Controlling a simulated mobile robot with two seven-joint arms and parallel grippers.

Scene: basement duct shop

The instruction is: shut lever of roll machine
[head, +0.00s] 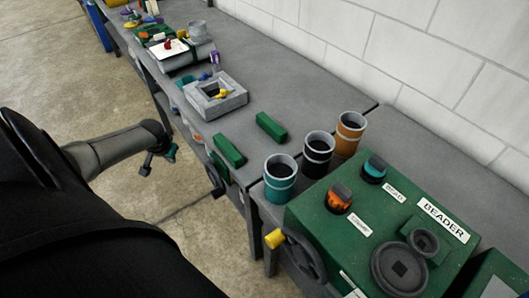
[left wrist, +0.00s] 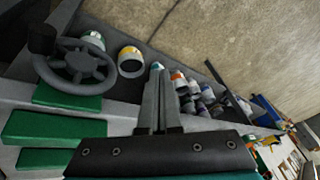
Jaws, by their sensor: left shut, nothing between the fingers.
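A green machine (head: 345,225) labelled BEADER stands on the bench at the right, with an orange knob (head: 339,198), a teal knob (head: 374,168) and dark round discs. A dark handwheel with a yellow knob (head: 275,239) is at its left side. I cannot tell which part is the roll machine's lever. My left gripper (head: 160,158) is over the floor just off the bench's front edge, apart from the machine. In the left wrist view its two fingers (left wrist: 160,105) are together and empty. My right gripper is not in view.
Teal (head: 281,181), black (head: 318,155) and orange (head: 350,132) cans stand behind the machine's left corner. A handwheel (left wrist: 75,62) and several containers show in the left wrist view.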

